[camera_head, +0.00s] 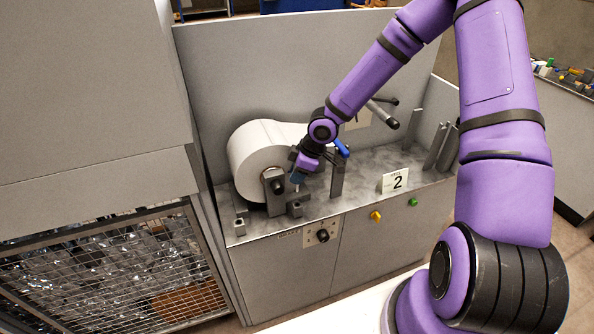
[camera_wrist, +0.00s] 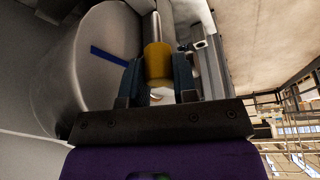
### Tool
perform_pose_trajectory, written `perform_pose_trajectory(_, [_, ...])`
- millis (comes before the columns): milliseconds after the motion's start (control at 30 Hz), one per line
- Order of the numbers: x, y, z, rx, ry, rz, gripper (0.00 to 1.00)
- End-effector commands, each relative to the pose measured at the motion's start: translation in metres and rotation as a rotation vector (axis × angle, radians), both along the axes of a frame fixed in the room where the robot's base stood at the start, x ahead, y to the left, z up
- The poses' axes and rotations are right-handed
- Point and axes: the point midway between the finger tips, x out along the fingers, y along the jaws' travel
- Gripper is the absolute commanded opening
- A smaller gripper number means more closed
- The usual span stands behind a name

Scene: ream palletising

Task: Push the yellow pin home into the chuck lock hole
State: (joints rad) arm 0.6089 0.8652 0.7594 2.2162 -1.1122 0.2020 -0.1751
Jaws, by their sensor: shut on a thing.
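The yellow pin (camera_wrist: 157,66) sits between the two dark fingers of my gripper (camera_wrist: 158,72) in the wrist view. A bright metal shank (camera_wrist: 156,30) extends from its yellow head, away from my gripper. In the head view my gripper (camera_head: 297,179) is low at the front of the white roll, beside the dark chuck block (camera_head: 274,191). The yellow head cannot be made out there. The lock hole is not visible in either view, so I cannot tell how far the pin is in it.
The white roll (camera_head: 257,148) lies behind the chuck and shows large in the wrist view (camera_wrist: 85,70). Grey posts (camera_head: 438,147) and a "2" sign (camera_head: 394,181) stand on the metal bench (camera_head: 350,197). A mesh cage (camera_head: 120,268) stands at the left.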

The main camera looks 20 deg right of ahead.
Motion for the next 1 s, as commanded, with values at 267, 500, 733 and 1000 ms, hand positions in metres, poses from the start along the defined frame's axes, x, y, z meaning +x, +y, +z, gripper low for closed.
perform_pose_trajectory(267, [0.0,0.001,-0.024,-0.001,0.001,0.002,0.0])
perform_pose_trajectory(500, [0.0,0.0,-0.041,-0.001,0.001,0.002,0.0])
perform_pose_trajectory(733, [0.0,0.0,-0.047,-0.001,0.0,0.001,0.0])
perform_pose_trajectory(1000, [0.0,0.0,-0.048,0.0,0.0,0.001,0.0])
